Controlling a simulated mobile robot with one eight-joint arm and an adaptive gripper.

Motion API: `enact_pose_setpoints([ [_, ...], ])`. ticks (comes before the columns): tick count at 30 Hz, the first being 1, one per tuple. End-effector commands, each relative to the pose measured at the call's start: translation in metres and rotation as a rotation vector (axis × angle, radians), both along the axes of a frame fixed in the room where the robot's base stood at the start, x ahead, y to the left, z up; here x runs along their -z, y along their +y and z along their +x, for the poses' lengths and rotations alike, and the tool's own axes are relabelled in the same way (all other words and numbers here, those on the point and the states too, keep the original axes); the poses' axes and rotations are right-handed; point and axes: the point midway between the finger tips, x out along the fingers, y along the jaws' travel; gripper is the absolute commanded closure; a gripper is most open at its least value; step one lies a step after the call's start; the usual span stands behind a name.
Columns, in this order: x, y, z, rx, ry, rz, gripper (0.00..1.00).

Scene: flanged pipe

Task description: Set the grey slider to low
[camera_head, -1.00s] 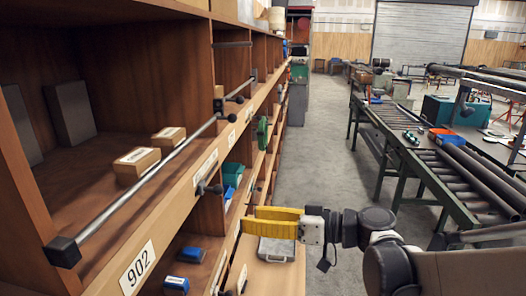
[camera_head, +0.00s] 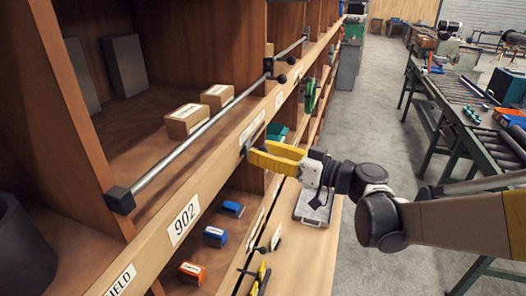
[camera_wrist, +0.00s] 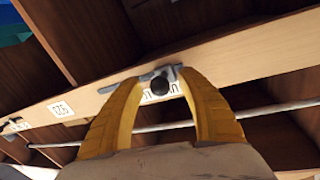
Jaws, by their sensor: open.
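The grey slider (camera_wrist: 162,78) is on the pale front edge of a shelf, a grey bar with a round dark knob (camera_wrist: 160,85). A white label (camera_wrist: 160,95) lies just behind the knob, its writing mostly hidden. My gripper (camera_wrist: 158,78) has its two yellow fingers open, one on each side of the knob in the wrist view. I cannot tell whether they touch it. In the head view my gripper (camera_head: 258,150) is at the shelf edge, and its fingers hide most of the slider.
A metal rod (camera_head: 195,135) with dark end brackets runs along the shelf front. Small cartons (camera_head: 187,120) stand behind it. Blue and orange boxes (camera_head: 192,271) lie on the shelf below. A roller conveyor (camera_head: 465,105) stands right across a clear grey aisle.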

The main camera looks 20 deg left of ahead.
Motion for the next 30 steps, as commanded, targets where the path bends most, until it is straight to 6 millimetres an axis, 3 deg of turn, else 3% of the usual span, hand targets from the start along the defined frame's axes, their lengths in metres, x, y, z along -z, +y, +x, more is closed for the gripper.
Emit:
enact_pose_setpoints([
  [6,0.0,0.0,0.0,0.0,0.0,0.0,0.54],
  [7,0.0,0.0,0.0,0.0,0.0,0.0,0.58],
  [11,0.0,0.0,0.0,0.0,0.0,0.0,0.98],
  [12,0.0,0.0,0.0,0.0,0.0,0.0,1.0],
  [17,0.0,0.0,0.004,0.001,0.0,0.0,1.0],
  [24,0.001,-0.004,0.048,0.003,0.001,0.002,1.0],
  [30,0.0,-0.005,0.061,0.001,0.0,0.0,1.0],
])
